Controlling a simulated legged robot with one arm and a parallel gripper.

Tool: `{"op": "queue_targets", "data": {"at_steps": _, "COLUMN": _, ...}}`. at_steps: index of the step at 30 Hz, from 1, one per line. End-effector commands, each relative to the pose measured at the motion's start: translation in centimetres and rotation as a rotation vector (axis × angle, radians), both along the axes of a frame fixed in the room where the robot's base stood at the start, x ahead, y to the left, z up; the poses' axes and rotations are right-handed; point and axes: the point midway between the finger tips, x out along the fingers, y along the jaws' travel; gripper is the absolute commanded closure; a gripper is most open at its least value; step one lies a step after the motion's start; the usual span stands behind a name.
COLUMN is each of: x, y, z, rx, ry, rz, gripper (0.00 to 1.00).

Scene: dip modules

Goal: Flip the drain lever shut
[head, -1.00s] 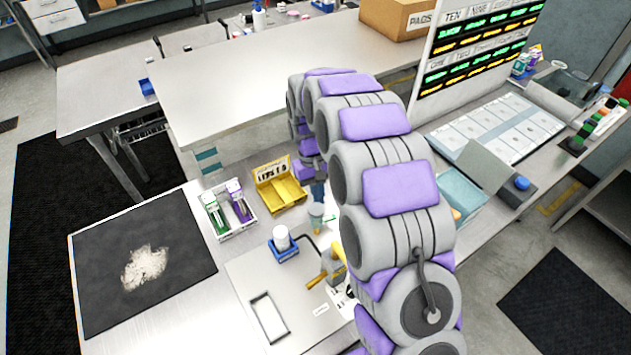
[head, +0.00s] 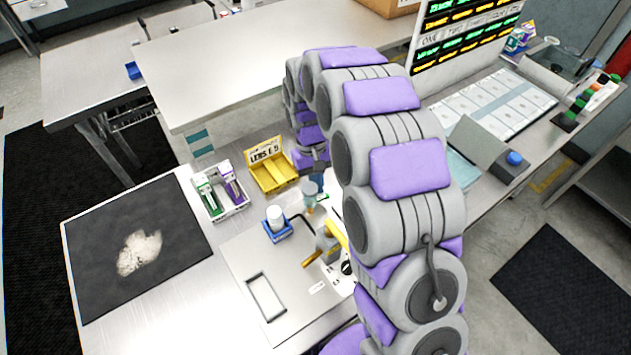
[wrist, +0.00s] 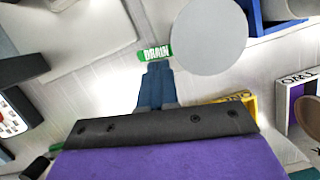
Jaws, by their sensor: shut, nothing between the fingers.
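A green tag reading DRAIN (wrist: 155,52) lies just beyond my fingertips in the wrist view, and their tips seem to overlap or nearly touch its lower edge. I cannot make out a lever apart from this tag. My gripper (wrist: 157,68) is shut, with its blue-grey fingers together and empty. A round pale grey disc (wrist: 208,38) sits close to the right of the tag and fingertips. In the head view my gripper (head: 316,182) is low behind my arm, beside a small grey cup-like vessel (head: 309,190). My arm hides part of the bench there.
A yellow bin (head: 268,178) and a white tray of bottles (head: 222,203) stand left of my gripper. A blue holder with a white cup (head: 276,222) and a grey fixture with yellow handles (head: 326,243) are nearer. A dark mat (head: 95,225) lies at left.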

Motion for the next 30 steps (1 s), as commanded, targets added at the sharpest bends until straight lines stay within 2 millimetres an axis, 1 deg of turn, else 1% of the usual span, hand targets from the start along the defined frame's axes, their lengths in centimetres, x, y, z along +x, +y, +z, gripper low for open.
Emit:
{"op": "queue_targets", "data": {"at_steps": 19, "x": -0.32, "y": -0.54, "z": 0.13, "rx": -0.001, "ry": 0.003, "rz": -0.111, "gripper": 1.0}}
{"op": "queue_targets", "data": {"at_steps": 30, "x": -0.53, "y": -1.0, "z": 0.21, "rx": -0.001, "ry": 0.002, "rz": -0.215, "gripper": 1.0}}
